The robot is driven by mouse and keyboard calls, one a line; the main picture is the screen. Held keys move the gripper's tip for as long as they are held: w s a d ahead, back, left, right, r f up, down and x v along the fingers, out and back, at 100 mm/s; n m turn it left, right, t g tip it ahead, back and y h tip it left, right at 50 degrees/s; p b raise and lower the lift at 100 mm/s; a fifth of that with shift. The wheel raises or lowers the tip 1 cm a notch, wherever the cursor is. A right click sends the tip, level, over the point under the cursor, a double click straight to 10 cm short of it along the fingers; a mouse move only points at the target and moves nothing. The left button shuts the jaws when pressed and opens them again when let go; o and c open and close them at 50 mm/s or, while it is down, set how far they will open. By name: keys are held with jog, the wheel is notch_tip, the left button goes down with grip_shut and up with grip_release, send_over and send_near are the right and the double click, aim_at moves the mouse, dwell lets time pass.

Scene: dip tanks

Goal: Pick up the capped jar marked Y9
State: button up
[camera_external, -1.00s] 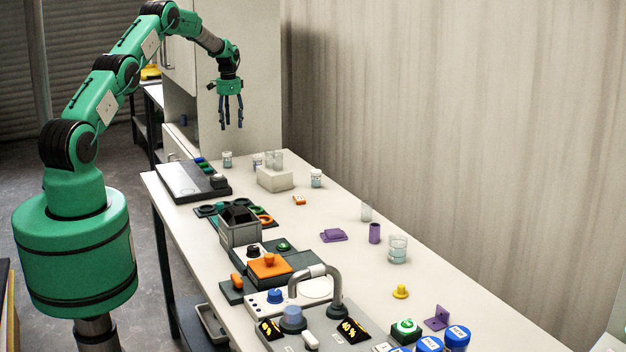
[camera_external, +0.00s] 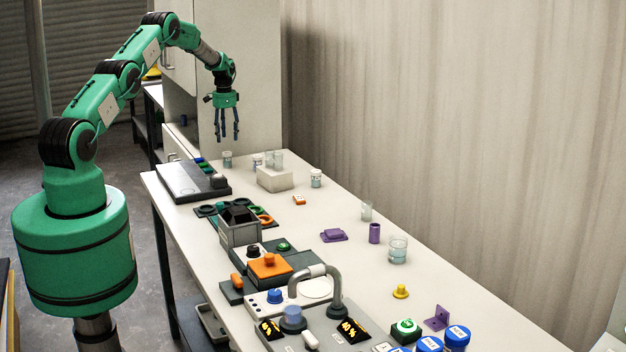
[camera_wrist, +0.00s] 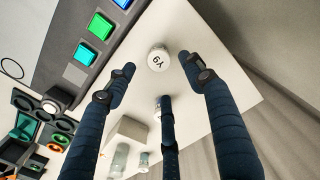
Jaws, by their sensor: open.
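The capped jar marked Y9 (camera_wrist: 159,58) has a round white lid with black lettering and stands on the white table in the wrist view, framed by my fingertips. In the external view a small white-lidded jar (camera_external: 227,158) at the far end of the table, beside the dark device, appears to be the same one. My gripper (camera_external: 228,138) hangs above it with blue fingers pointing down, open and empty. In the wrist view my gripper (camera_wrist: 158,76) has its three fingers spread around the jar's outline, apart from it.
A dark device (camera_external: 192,182) with coloured buttons lies left of the jar. A white block (camera_external: 275,180) with glassware stands to the right, with another jar (camera_external: 316,178) beyond. The rest of the long table holds trays, a grey bin (camera_external: 239,233) and a sink unit.

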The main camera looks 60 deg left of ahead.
aim_at(227, 153)
jog(key=shift+f, duration=3)
jog(key=shift+d+f+p, duration=0.1)
jog(key=shift+f+p, duration=0.35)
jog(key=shift+f, duration=2.15)
jog(key=c, duration=1.3)
jog(key=shift+o, duration=0.2)
jog(key=shift+r, duration=0.15)
jog(key=shift+r+b, duration=0.35)
jog(key=shift+r, duration=4.5)
